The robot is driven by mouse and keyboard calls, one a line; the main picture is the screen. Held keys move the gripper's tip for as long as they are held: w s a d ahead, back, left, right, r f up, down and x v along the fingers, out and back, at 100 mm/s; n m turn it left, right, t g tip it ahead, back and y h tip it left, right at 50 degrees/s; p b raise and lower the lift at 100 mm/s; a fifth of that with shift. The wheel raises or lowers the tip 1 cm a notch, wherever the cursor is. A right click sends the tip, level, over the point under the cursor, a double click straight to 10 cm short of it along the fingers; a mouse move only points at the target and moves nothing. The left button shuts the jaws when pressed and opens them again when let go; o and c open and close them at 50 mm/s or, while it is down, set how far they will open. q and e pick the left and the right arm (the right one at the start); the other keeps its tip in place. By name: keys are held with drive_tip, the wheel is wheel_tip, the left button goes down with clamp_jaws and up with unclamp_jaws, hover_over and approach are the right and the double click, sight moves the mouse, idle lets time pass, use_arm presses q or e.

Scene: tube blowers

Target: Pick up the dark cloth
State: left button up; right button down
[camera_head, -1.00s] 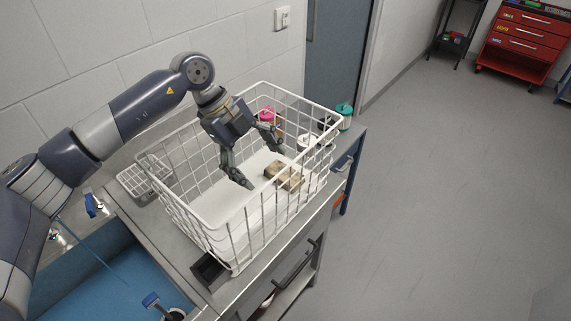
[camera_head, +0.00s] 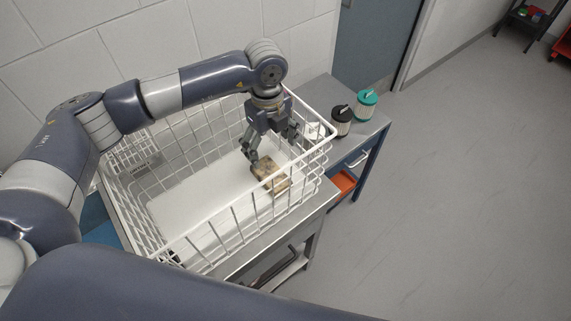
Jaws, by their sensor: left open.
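A mottled brown and tan folded piece (camera_head: 270,176), which looks like the cloth, lies on the white floor of the white wire basket (camera_head: 160,217), towards its right end. My left gripper (camera_head: 277,150) is inside the basket, pointing down with its fingers spread. It is open and empty, just above and behind the cloth. One finger is close to the cloth's back left edge; I cannot tell if it touches. My right gripper is not in view.
The basket's wire walls surround the left gripper and stand on a metal counter (camera_head: 355,105). A black-lidded canister (camera_head: 342,121) and a teal-lidded canister (camera_head: 366,104) stand just right of it. The basket's left part is empty. Open floor lies right.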

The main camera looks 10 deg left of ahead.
use_arm(q)
drive_tip(key=p, duration=0.1)
hover_over(271, 172)
drive_tip(key=f, duration=0.4)
drive_tip(key=shift+s+a+f, duration=0.1)
drive_tip(key=shift+s+a, duration=0.15)
drive_tip(key=shift+a, duration=0.05)
drive_tip(key=shift+w+d+f+p, duration=0.1)
drive_tip(key=shift+f+p, duration=0.15)
drive_tip(key=shift+p, duration=0.1)
drive_tip(key=f+p, duration=0.1)
drive_tip(key=f, duration=0.1)
drive_tip(key=f+p, duration=0.1)
drive_tip(key=f, duration=0.1)
drive_tip(key=shift+d+p, duration=0.25)
drive_tip(key=shift+p, duration=0.05)
drive_tip(key=shift+f, duration=0.35)
drive_tip(key=shift+w+f, duration=0.1)
drive_tip(key=shift+f, duration=0.15)
drive_tip(key=shift+c, duration=1.3)
drive_tip(key=shift+a, duration=0.1)
drive_tip(key=c, duration=0.8)
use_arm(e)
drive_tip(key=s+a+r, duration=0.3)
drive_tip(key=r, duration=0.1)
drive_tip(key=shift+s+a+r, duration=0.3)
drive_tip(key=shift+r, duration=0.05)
